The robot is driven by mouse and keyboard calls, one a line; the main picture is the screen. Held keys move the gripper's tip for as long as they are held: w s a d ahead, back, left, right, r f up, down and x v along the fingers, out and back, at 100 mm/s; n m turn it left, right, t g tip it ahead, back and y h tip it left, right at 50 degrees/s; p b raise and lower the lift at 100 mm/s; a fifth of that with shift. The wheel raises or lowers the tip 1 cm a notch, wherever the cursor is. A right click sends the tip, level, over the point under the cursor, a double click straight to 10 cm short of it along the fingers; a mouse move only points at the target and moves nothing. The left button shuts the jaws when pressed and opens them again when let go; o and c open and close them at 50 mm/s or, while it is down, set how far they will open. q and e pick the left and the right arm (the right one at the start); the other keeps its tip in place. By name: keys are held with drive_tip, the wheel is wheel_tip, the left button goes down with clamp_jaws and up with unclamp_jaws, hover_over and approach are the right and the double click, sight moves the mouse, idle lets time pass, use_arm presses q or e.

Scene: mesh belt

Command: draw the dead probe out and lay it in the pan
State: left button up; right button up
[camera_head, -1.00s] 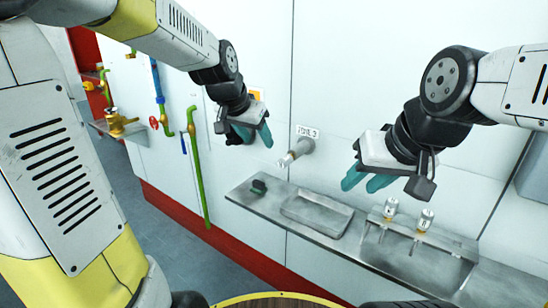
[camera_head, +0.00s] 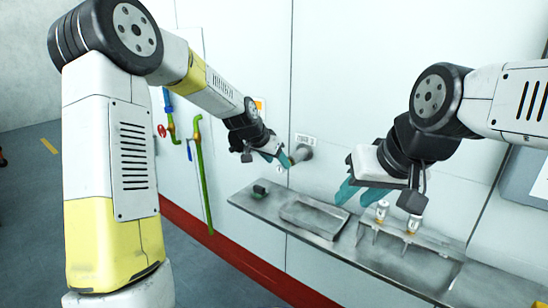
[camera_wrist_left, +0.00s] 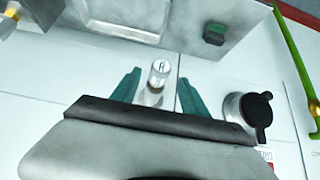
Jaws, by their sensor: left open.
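The probe in the wall has a white, lettered end, seen in the left wrist view (camera_wrist_left: 159,72). It sticks out of a grey round wall port (camera_head: 305,151) below a label plate. My left gripper (camera_head: 279,157) is open at the port, its teal fingers on either side of the probe end with gaps showing. The pan (camera_head: 318,216) is a shallow, empty metal tray on the shelf; part of it shows in the left wrist view (camera_wrist_left: 125,18). My right gripper (camera_head: 358,192) is open and empty, above the shelf near the rack.
A small dark green block (camera_head: 259,190) lies on the shelf (camera_head: 243,201) left of the pan. A black-knobbed cylinder (camera_wrist_left: 248,110) is on the wall. Green pipework (camera_head: 203,180) runs at left.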

sight(280, 165)
use_arm(q)
drive_tip(key=shift+x, duration=2.8)
clamp_jaws()
